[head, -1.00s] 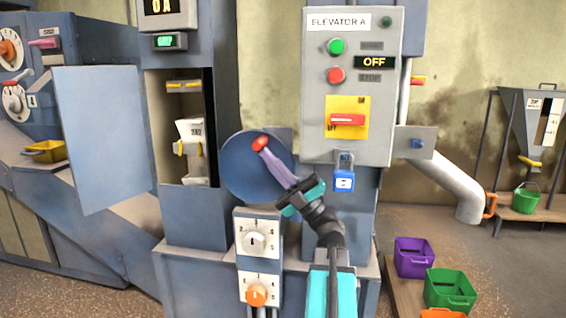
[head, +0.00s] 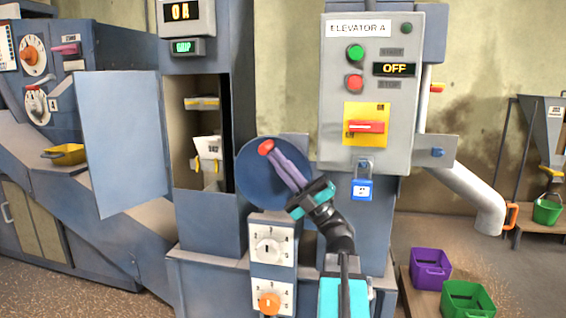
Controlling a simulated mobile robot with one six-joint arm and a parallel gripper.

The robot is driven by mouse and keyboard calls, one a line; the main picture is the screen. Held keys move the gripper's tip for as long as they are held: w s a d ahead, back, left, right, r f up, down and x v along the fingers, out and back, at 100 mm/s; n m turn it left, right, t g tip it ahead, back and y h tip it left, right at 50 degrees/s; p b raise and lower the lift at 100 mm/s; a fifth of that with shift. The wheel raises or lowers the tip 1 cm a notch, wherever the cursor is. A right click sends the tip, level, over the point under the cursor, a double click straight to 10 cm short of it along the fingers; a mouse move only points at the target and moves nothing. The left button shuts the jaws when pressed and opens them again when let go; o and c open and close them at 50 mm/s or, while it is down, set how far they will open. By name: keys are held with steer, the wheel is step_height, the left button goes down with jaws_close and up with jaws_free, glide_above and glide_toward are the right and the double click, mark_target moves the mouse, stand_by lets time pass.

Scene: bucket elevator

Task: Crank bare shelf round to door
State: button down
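The open elevator door (head: 124,143) hangs to the left of a tall opening. Inside it, a yellow-edged bar (head: 201,102) shows above a white card (head: 207,147) marked with figures, with yellow pieces beside the card. The bar looks bare; whether it is a whole shelf I cannot tell. Right of the opening is the round blue crank disc (head: 258,190) with a red knob (head: 266,147) near its top. My gripper (head: 271,153) reaches up across the disc. Its purple fingers lie close together and appear shut on the knob, partly hiding the disc.
A grey control box (head: 406,120), reading OFF, with a red switch lever and blue padlock (head: 362,188), hangs close right of my arm. Dials (head: 268,250) sit below the disc. A white pipe (head: 475,195) and coloured bins (head: 430,268) are at right.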

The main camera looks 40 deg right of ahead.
steer(key=shift+s+a+r, duration=0.1)
steer(key=shift+r, duration=0.05)
steer(key=shift+s+d+f+b, duration=0.2)
steer(key=shift+s+f+b, duration=0.1)
steer(key=shift+f+b, duration=0.05)
steer(key=s+d+f, duration=0.6)
steer(key=s+f, duration=0.1)
steer(key=s, duration=0.1)
steer(key=shift+s+d+f, duration=0.25)
steer(key=shift+s+d, duration=0.05)
steer(key=shift+a, duration=0.1)
stand_by(0.5)
